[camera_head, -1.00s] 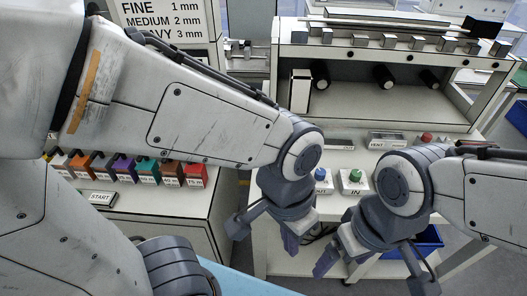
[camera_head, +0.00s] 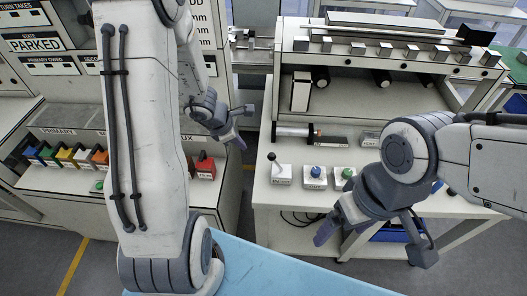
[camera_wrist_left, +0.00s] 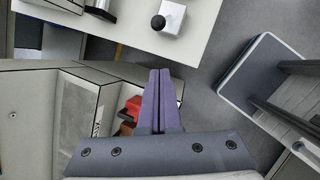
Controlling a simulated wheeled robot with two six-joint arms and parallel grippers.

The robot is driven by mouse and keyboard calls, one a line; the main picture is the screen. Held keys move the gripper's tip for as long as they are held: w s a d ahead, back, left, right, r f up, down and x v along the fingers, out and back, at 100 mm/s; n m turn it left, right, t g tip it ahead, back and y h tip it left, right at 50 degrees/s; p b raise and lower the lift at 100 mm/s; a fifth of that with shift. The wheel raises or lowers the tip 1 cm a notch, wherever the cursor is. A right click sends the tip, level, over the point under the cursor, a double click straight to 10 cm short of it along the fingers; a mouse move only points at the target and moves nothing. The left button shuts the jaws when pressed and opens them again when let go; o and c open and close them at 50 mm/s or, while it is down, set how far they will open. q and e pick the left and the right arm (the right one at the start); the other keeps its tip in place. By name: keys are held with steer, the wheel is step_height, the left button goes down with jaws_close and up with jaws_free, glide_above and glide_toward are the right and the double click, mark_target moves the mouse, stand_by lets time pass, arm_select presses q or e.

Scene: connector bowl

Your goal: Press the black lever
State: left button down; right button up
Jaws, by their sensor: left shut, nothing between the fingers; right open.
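The black lever (camera_head: 271,157) has a round black knob and stands on a small white box at the left front of the white bench. It also shows near the top of the left wrist view (camera_wrist_left: 158,22). My left gripper (camera_head: 241,142) is shut and empty, to the left of the lever and apart from it. Its closed purple fingers show in the left wrist view (camera_wrist_left: 160,74), pointing toward the lever with a gap between. My right gripper (camera_head: 374,244) is open and empty, in front of the bench and to the right of the lever.
A blue button (camera_head: 316,171) and a green button (camera_head: 347,173) on white boxes stand right of the lever. A metal cylinder (camera_head: 292,131) lies behind it. A gap of floor separates the bench from the left cabinet with its coloured blocks (camera_head: 66,156).

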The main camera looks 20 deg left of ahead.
arm_select(q)
steer(key=shift+f, duration=0.1)
steer(key=b, duration=0.2)
glide_toward(276, 163)
steer(key=shift+w+a+f, duration=0.25)
steer(key=shift+a+f, duration=0.3)
steer(key=shift+f, duration=0.2)
steer(key=shift+w+a+f, duration=0.3)
steer(key=shift+a+f, duration=0.2)
steer(key=shift+f, duration=0.3)
